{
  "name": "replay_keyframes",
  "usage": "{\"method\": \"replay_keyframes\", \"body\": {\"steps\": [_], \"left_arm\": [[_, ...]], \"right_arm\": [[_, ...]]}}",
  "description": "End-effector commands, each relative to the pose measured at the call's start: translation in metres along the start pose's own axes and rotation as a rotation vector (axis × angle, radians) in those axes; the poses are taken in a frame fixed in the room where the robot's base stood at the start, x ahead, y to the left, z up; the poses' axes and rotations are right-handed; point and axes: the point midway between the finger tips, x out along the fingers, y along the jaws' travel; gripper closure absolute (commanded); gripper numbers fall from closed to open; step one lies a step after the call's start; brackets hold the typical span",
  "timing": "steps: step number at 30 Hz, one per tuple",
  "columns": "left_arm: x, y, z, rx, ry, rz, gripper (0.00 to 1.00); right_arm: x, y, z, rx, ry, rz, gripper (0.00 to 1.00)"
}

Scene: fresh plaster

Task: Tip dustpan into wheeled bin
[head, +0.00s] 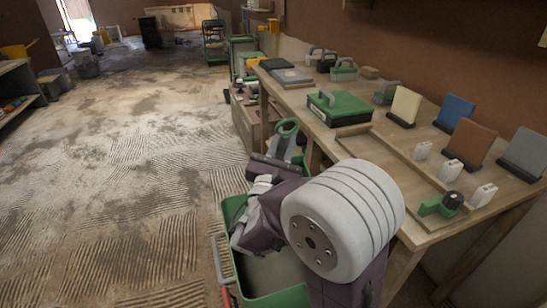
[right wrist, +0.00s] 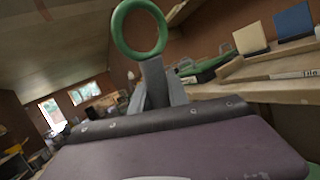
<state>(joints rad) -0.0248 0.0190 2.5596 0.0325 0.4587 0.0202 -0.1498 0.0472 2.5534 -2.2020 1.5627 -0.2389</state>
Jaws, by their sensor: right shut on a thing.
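My right gripper (head: 287,153) is shut on the grey handle of the dustpan (head: 281,142), which ends in a green ring. The right wrist view shows the ring of the dustpan (right wrist: 140,55) standing above my closed fingers (right wrist: 157,92). The pan part is hidden in both views. A green-rimmed bin (head: 284,299) with a grey inside stands below my right wrist in the head view. My arm covers much of it, and its wheels do not show. My gripper reaches past the bin's far rim, toward the bench side. My left gripper is not in view.
A wooden bench (head: 400,222) runs along the right, close to my arm. It carries a green box (head: 340,106), upright coloured boards and small white blocks. Other carts stand beyond the bin. The floor on the left is open, with scattered marks.

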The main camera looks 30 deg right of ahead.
Motion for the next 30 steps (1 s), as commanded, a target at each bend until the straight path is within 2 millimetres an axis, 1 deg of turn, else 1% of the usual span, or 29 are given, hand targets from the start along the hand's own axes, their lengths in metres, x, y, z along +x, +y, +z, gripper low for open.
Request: {"method": "replay_keyframes", "body": {"steps": [1,3,9,11,13,17,30], "left_arm": [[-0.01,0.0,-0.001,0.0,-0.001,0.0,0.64],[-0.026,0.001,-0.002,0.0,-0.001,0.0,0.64],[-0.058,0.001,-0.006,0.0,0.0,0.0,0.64],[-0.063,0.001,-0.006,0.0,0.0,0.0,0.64],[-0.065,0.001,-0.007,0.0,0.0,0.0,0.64],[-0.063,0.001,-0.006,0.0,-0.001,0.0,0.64],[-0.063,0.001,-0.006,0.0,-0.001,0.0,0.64]], "right_arm": [[0.002,0.002,0.011,-0.022,0.042,0.003,1.0],[0.004,0.004,0.017,-0.068,0.11,0.004,1.0],[0.007,0.005,0.022,-0.166,0.251,0.003,1.0],[0.007,0.005,0.021,-0.185,0.277,0.002,1.0],[0.006,0.005,0.019,-0.198,0.296,0.003,1.0],[0.005,0.004,0.015,-0.203,0.303,0.004,1.0],[0.005,0.004,0.015,-0.201,0.301,0.003,1.0]]}}
